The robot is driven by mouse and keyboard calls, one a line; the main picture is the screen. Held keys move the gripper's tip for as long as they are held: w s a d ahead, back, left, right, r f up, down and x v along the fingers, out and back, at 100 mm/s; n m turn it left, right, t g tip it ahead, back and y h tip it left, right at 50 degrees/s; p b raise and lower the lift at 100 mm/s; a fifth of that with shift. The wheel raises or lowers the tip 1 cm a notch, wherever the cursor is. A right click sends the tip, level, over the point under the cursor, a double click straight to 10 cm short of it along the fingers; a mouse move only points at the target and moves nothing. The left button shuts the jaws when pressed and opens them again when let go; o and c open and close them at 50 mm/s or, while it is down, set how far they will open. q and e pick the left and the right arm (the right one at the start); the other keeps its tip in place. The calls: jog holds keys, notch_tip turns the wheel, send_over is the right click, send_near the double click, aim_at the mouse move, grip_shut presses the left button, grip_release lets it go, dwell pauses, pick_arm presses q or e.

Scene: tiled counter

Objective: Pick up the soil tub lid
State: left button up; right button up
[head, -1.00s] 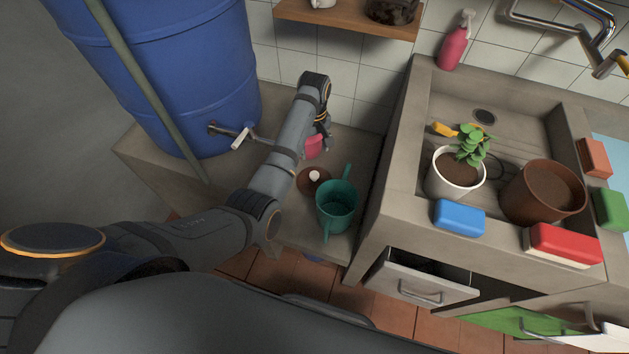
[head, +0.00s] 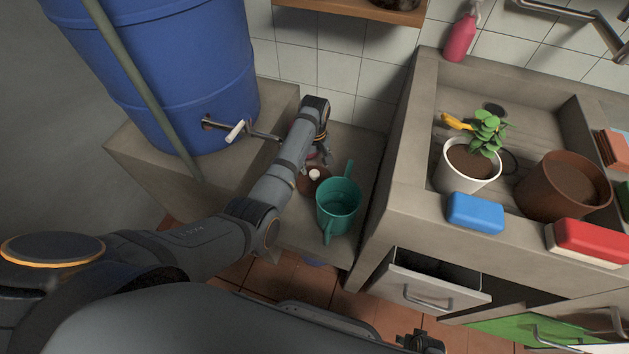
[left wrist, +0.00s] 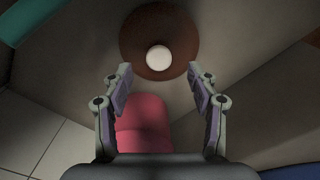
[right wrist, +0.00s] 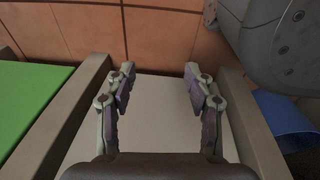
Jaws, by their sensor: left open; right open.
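The soil tub lid appears to be the brown round disc with a white knob (head: 309,185), lying on the low counter beside the teal watering can. In the left wrist view the lid (left wrist: 135,45) is just ahead of the fingertips, its knob lined up with the gap between them. My left gripper (head: 322,156) is open and empty, close to the lid; its fingers (left wrist: 159,72) stand either side of the knob's line, and I cannot tell the height left. My right gripper (right wrist: 159,70) is open and empty, low by the cabinet front.
The teal watering can (head: 338,207) stands close to the lid. A pink object (left wrist: 140,125) lies under the left gripper. A blue barrel (head: 190,70) stands behind. At right, the sink counter holds a white plant pot (head: 455,177) and a brown tub (head: 535,200); a drawer (head: 425,290) is open.

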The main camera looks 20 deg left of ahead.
aim_at(315, 173)
pick_arm(q)
jog(key=f, duration=0.2)
jog(key=f+b, duration=0.1)
jog(key=f, duration=0.1)
jog(key=shift+w+a+f, duration=0.1)
jog(key=shift+w+f, duration=0.05)
jog(key=shift+w, duration=0.05)
grip_shut()
pick_arm(e)
jog(key=w, duration=0.1)
jog(key=w+r, duration=0.1)
jog(key=w, duration=0.1)
jog(key=shift+a+r, duration=0.3)
jog(key=shift+r, duration=0.05)
